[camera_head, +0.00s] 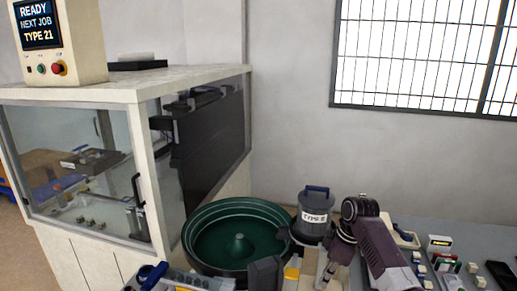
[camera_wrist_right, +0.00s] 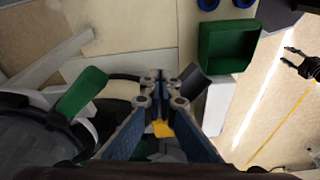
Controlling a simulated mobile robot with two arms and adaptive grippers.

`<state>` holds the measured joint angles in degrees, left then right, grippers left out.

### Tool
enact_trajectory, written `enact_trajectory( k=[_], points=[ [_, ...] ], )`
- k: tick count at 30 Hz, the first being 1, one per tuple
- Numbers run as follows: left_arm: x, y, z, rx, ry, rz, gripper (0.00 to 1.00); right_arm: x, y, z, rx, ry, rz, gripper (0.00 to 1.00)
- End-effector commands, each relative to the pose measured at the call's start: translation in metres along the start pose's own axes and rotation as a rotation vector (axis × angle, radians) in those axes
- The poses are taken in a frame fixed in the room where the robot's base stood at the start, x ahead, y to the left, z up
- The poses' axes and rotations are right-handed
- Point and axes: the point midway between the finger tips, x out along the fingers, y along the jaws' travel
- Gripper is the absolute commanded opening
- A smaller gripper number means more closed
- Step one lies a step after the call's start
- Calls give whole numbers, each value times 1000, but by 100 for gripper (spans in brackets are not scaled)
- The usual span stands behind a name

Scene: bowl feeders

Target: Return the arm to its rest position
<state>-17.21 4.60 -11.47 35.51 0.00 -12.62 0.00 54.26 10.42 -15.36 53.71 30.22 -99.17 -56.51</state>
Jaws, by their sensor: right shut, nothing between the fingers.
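My right arm (camera_head: 375,243) is bent over the work table, beside the labelled grey canister and to the right of the green bowl feeder. In the right wrist view my right gripper (camera_wrist_right: 160,88) is shut, with its fingertips together and nothing between them. In the head view its fingers cannot be made out clearly.
The green bowl feeder (camera_head: 215,238) and grey canister (camera_head: 313,226) stand close to my right arm. A glass-sided cabinet (camera_head: 140,97) with a display unit (camera_head: 60,69) is at the left. Several small parts and a dark flat object (camera_head: 500,273) lie at the right. A green bin (camera_wrist_right: 228,47) shows in the wrist view.

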Motion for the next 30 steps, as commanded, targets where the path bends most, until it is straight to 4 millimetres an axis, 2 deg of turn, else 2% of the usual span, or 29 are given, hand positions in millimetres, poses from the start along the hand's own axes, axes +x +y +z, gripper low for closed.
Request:
enact_trajectory(
  k=[1, 6, 9, 13, 17, 21, 24, 30],
  points=[
    [0, 0, 0, 0, 0, 0, 40, 24, -16, 8, 27, -9, 4, 0],
    [0, 0, 0, 0, 0, 0, 40, 80, -69, 33, 146, -26, 43, 0],
    [0, 0, 0, 0, 0, 0, 40, 103, -103, 50, 225, -26, 69, 0],
    [0, 0, 0, 0, 0, 0, 40, 123, -152, 73, 335, -19, 102, 0],
    [0, 0, 0, 0, 0, 0, 40, 130, -202, 98, 455, -4, 138, 0],
    [0, 0, 0, 0, 0, 0, 40, 122, -252, 124, 591, 15, 179, 0],
    [0, 0, 0, 0, 0, 0, 40, 112, -278, 138, 669, 27, 204, 0],
    [0, 0, 0, 0, 0, 0, 40, 92, -311, 158, 778, 45, 238, 0]
  ],
)
